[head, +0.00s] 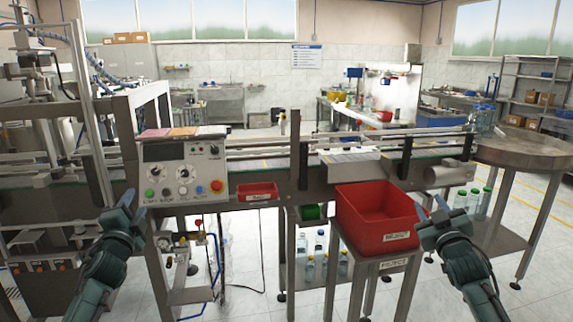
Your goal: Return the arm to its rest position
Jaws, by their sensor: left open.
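My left gripper (133,207) is at the lower left, in front of the conveyor machine and left of the control panel (183,172). It is open, and I see nothing between its fingers. My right gripper (431,207) is at the lower right, just right of the red reject bin (375,212) in the picture. Its fingertips look apart, with nothing held between them. Both arms reach up from the bottom edge of the view.
The red bin stands on a metal stand and looks empty. A small red tray (258,191) is on the machine front. A round metal table (528,148) is at the right. Capped bottles (473,200) stand on a low shelf. A conveyor (255,152) runs across the middle.

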